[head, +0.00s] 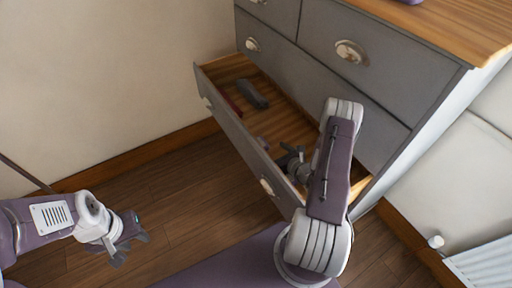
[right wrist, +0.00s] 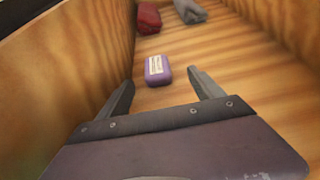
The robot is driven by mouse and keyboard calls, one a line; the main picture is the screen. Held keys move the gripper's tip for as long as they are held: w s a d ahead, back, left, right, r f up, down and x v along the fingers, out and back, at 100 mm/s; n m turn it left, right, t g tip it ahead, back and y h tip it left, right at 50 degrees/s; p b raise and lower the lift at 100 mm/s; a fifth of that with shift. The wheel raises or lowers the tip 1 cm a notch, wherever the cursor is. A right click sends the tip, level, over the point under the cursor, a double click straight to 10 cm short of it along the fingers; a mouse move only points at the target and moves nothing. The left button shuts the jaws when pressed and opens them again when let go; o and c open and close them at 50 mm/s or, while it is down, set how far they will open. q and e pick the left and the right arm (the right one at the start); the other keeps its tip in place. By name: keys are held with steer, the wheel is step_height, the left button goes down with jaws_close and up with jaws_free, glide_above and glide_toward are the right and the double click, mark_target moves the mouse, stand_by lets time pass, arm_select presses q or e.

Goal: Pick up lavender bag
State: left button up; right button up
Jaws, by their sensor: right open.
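The lavender bag (right wrist: 157,70) is a small purple block with a pale label, lying on the wooden floor of the open drawer. It also shows in the head view (head: 262,143), just beyond my right gripper (head: 286,156). In the right wrist view my right gripper (right wrist: 160,87) is open and empty, its fingers spread inside the drawer. The bag lies ahead, roughly between the fingertip lines, and appears clear of both fingers. My left gripper (head: 130,246) hangs above the floor at lower left, its fingers apart and empty.
The open drawer (head: 235,130) belongs to a grey dresser (head: 385,75) with a wooden top. A dark red item (right wrist: 148,18) and a grey item (right wrist: 190,11) lie deeper in the drawer. A white radiator (head: 482,267) is at lower right.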

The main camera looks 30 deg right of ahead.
mark_target(261, 143)
steer(key=shift+w+f, duration=0.1)
steer(key=shift+w, duration=0.25)
steer(key=shift+x, duration=1.1)
steer(key=shift+w+a+f, duration=0.15)
steer(key=shift+w, duration=0.35)
steer(key=x, duration=0.2)
steer(key=b+x, duration=0.1)
steer(key=x, duration=0.1)
steer(key=shift+a+f, duration=0.1)
steer(key=shift+a, duration=0.3)
steer(key=shift+w+f, duration=0.1)
steer(key=shift+w, duration=0.2)
steer(key=shift+s, duration=0.1)
steer(key=shift+c, duration=1.2)
steer(key=c, duration=1.2)
steer(key=shift+r+p, duration=0.45)
steer(key=shift+r, duration=1.85)
steer(key=s+d+r, duration=0.2)
steer(key=s, duration=0.1)
steer(key=s+d+r+p, duration=0.1)
steer(key=s+d+r, duration=0.1)
steer(key=s+d, duration=0.1)
steer(key=s+d+r, duration=0.2)
steer(key=s, duration=0.1)
steer(key=shift+d+r+p, duration=0.2)
steer(key=shift+r+p, duration=0.05)
steer(key=shift+p, duration=0.05)
